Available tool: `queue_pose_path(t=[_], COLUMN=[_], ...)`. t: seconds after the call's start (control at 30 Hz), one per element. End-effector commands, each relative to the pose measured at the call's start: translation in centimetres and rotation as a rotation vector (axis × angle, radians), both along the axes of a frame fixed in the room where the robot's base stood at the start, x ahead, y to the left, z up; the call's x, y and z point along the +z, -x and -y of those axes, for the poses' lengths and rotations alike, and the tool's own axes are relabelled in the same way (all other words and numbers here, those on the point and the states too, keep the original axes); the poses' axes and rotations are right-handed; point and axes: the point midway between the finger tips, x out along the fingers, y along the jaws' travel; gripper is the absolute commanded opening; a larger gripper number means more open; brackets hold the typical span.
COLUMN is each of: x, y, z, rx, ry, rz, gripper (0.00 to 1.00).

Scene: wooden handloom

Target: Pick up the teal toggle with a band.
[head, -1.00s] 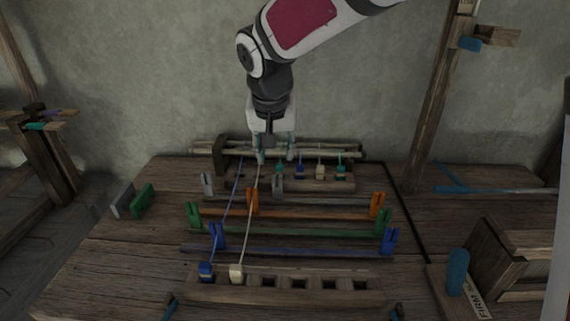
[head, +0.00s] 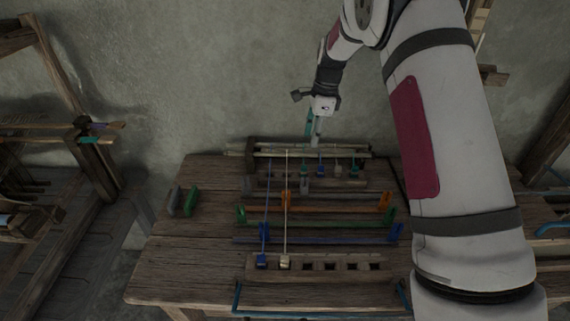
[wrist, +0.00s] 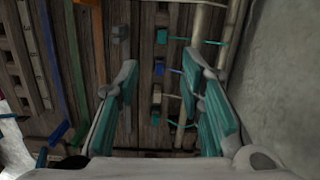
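In the wrist view one teal toggle (wrist: 162,36) is near the top and the other (wrist: 155,117) lies lower, between my fingers. I cannot tell which teal one has a band. My gripper (head: 313,132) is above and behind the rack. In the wrist view its teal-padded fingers (wrist: 160,82) are open and empty, apart from the toggles.
Poles (head: 350,151) lie behind the rack, close to the wall. Orange, green and blue clips with rods cross the table (head: 190,255). A front rack (head: 330,274) holds a blue and a cream toggle with cords running back. My arm hides the table's right side.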

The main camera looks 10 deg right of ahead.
Motion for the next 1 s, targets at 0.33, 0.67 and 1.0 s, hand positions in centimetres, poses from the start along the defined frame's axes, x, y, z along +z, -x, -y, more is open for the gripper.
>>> queue_pose_path(t=[0.33, 0.67, 1.0], x=[-2.8, -8.0, -10.8], y=[0.4, 0.2, 0.0], z=[1.0, 0.3, -0.4], rx=[-0.087, -0.084, -0.083], ry=[-0.021, -0.020, -0.020], rz=[-0.024, -0.020, -0.022], gripper=[0.35, 0.35, 0.35])
